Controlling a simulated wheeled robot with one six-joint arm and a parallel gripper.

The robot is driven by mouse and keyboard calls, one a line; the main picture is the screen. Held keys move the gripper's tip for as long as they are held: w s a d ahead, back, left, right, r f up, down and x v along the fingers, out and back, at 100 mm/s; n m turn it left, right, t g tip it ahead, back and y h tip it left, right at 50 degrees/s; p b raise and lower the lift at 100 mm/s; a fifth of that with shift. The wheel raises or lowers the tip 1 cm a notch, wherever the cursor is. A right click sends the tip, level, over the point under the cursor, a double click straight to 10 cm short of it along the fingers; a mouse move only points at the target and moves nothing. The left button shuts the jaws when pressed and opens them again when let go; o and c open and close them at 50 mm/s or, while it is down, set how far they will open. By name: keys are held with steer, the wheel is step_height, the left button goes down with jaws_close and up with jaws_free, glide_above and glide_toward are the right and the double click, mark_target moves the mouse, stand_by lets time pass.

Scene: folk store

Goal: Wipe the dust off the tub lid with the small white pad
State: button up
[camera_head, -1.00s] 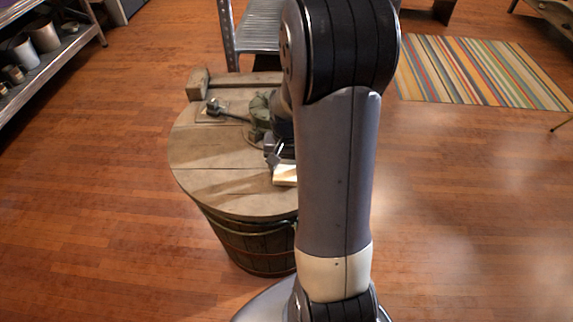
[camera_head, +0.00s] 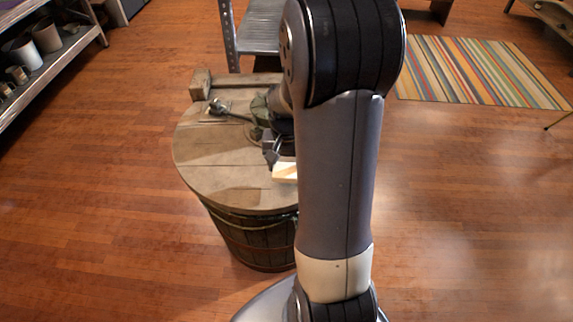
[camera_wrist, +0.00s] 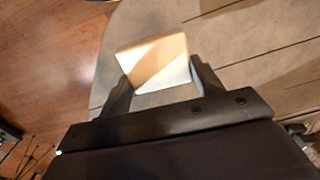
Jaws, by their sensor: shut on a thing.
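The tub (camera_head: 250,236) is a dark wooden barrel with metal bands, standing on the floor. My gripper (camera_head: 274,155) is over the lid's right part, partly hidden by my own arm. It is shut on the small white pad (camera_head: 285,172). In the wrist view the pad (camera_wrist: 155,62) sits between the fingertips, partly in shadow, over the lid (camera_wrist: 240,60) near its edge. I cannot tell whether the pad touches the lid. No distinct dust patch can be made out.
A wooden block and bar (camera_head: 230,83) lie along the lid's far edge. A metal shelf (camera_head: 260,28) stands behind the tub. A shelf with pots (camera_head: 50,65) is at left. A striped rug (camera_head: 478,70) lies at right. The wooden floor around is mostly clear.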

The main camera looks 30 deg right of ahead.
steer(key=shift+r+p, duration=1.6)
steer(key=shift+r, duration=0.65)
